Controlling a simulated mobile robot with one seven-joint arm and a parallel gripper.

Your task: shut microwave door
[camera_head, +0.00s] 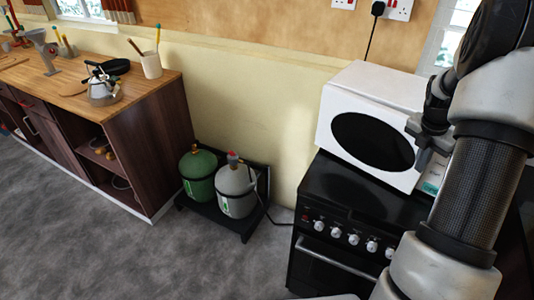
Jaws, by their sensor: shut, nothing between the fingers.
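A white microwave (384,88) stands on top of the black stove, against the wall at the right. Its door (372,141) has a dark oval window and faces the front; it looks flush with the body, but its right edge is partly hidden by my arm, so I cannot tell whether it is fully closed. My gripper (424,158) is shut and empty, right at the right side of the microwave's front. I cannot tell whether it touches the microwave.
The black stove (345,190) with its row of knobs is under the microwave. Green (198,172) and grey (236,190) gas bottles stand on a black rack left of it. A wooden counter (130,90) with a kettle (102,90) is at the left. Grey floor in front is clear.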

